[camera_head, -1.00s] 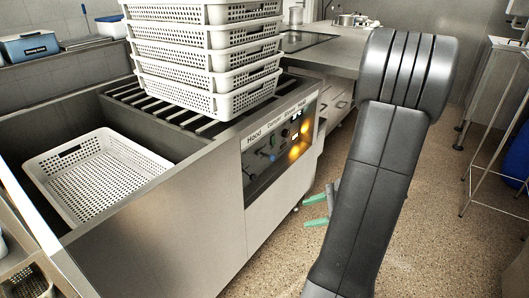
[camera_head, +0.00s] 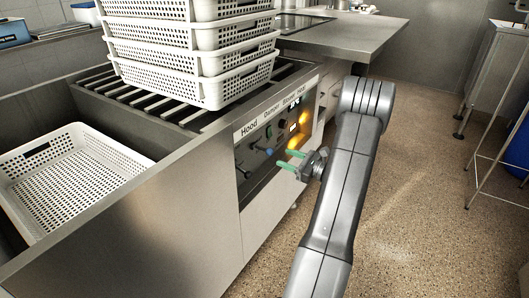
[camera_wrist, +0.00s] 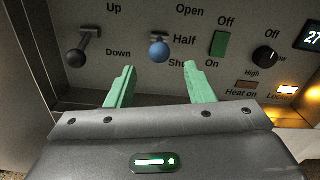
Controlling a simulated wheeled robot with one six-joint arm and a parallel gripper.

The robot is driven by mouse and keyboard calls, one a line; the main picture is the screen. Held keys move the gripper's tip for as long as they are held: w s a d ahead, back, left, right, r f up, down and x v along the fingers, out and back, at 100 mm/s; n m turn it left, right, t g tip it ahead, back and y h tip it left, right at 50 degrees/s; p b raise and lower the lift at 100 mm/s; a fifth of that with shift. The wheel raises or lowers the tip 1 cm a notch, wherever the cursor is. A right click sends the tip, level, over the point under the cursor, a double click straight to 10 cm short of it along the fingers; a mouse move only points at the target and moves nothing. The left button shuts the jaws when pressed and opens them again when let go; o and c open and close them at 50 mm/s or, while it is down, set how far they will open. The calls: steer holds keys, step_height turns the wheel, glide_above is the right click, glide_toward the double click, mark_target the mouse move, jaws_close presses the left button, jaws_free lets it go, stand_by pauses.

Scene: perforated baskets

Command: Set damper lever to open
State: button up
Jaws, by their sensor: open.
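The damper lever, a blue ball knob (camera_wrist: 160,49), sticks out of the control panel in the wrist view, beside the labels Open, Half and Shut. It sits about level with Half. It also shows in the head view (camera_head: 269,152). My gripper (camera_wrist: 158,68) is open, its two green fingers spread apart. The fingertips are just below the knob in the wrist view, one on either side of its line, with nothing between them. In the head view my gripper (camera_head: 282,159) is in front of the panel, close to the knob.
A dark hood lever (camera_wrist: 76,57) is left of the damper lever. A green switch (camera_wrist: 220,43) and a black dial (camera_wrist: 265,56) are to the right. Stacked white baskets (camera_head: 190,65) stand above the panel; another basket (camera_head: 70,180) lies in the basin.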

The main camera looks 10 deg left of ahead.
mark_target(265, 149)
steer(key=b+x, duration=0.1)
steer(key=x, duration=0.8)
steer(key=shift+w+a+b, duration=0.1)
steer(key=shift+a+b, duration=0.15)
steer(key=shift+b, duration=0.05)
steer(key=shift+c, duration=0.5)
jaws_close()
